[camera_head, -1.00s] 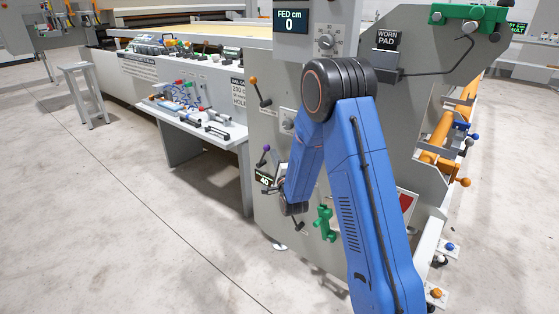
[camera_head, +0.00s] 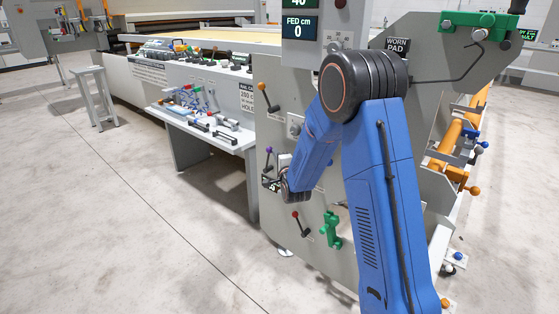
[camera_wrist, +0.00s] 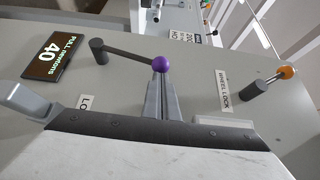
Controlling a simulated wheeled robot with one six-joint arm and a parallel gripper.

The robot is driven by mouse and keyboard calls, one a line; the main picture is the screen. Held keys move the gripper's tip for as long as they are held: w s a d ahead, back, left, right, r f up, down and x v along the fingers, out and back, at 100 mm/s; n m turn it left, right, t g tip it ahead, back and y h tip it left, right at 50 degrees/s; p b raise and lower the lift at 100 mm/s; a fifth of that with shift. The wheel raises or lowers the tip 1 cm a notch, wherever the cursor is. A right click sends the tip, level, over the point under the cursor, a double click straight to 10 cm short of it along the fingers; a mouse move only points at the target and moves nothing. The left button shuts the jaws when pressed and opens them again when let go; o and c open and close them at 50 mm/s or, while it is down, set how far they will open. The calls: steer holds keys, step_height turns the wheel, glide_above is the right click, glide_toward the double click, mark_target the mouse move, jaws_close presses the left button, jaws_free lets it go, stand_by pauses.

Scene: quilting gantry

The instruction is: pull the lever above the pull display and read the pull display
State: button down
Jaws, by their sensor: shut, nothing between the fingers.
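The lever with the purple ball knob (camera_wrist: 161,64) stands on the grey panel; it also shows in the head view (camera_head: 268,151). My gripper (camera_wrist: 161,75) is shut and empty, its fingertips at the purple knob; I cannot tell whether they touch it. The pull display (camera_wrist: 48,55) is lit and reads "PULL newtons 40", turned in the wrist view. In the head view my wrist mostly hides the pull display, which sits below the lever.
An orange-knobbed lever (camera_wrist: 287,72) labelled WHEEL LOCK is beside the purple one. A red-knobbed lever (camera_head: 297,216) and a green handle (camera_head: 332,230) are lower on the panel. A tool shelf (camera_head: 215,133) juts out at left.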

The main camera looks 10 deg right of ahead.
mark_target(269, 148)
steer(key=w+a+r+g, duration=0.1)
steer(key=w+a+n+g, duration=0.1)
steer(key=w, duration=0.1)
steer(key=shift+a+r+n+g, duration=0.15)
steer(key=shift+r+n+g, duration=0.15)
steer(key=shift+r, duration=0.1)
steer(key=shift+w+a+r, duration=0.1)
steer(key=shift+w+a, duration=0.5)
steer(key=shift+w, duration=0.25)
steer(key=shift+w+a+r, duration=0.1)
steer(key=shift+w+a, duration=0.45)
steer(key=shift+w, duration=0.25)
